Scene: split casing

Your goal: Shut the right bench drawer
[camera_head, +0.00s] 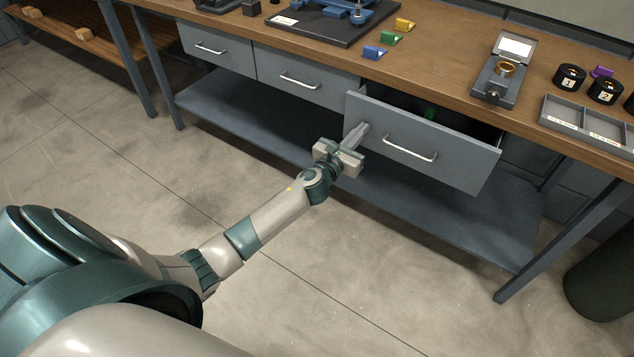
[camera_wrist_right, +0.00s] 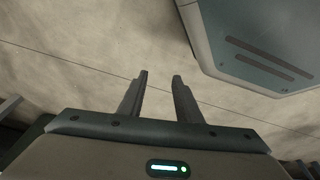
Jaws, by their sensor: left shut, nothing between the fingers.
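The right bench drawer (camera_head: 455,164) is pulled out from under the bench top, with a grey front and a silver bar handle (camera_head: 409,148). A small green thing shows inside it. My left gripper (camera_head: 361,131) is shut and empty. Its fingertips are at the left part of the drawer front, left of the handle; I cannot tell whether they touch it. My right gripper (camera_wrist_right: 160,78) shows in the right wrist view with its fingers apart and nothing between them, above the bare floor.
Two other drawers, the left (camera_head: 215,47) and the middle (camera_head: 300,80), are closed. A lower shelf (camera_head: 440,205) runs beneath, and a bench leg (camera_head: 560,240) stands at right. The bench top (camera_head: 440,70) holds blocks, a device and a tray (camera_head: 590,125). The floor in front is clear.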

